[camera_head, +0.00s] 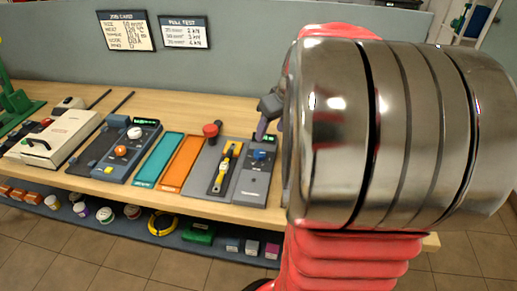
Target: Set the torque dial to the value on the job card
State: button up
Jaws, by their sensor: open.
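The job card (127,31) hangs on the back panel at the upper left; its lines are too small to read surely. A grey unit (253,188) on the bench has a blue dial (259,155) and a small green display; I take this for the torque dial, but its setting is not readable. My gripper (264,122) shows only in part, just above and behind this unit, beside my large arm link. It is open, and no object shows in it. The rest of it is hidden behind the link.
A yellow and black tool (225,168) lies left of the dial unit, near a red knob (212,130). Orange (180,166) and teal (157,160) trays and another dial unit (128,148) stand further left. My arm hides the bench's right side.

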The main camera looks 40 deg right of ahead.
aim_at(259, 152)
jog(key=x, duration=1.3)
jog(key=shift+f, duration=0.35)
jog(key=shift+a, duration=0.1)
jog(key=c, duration=1)
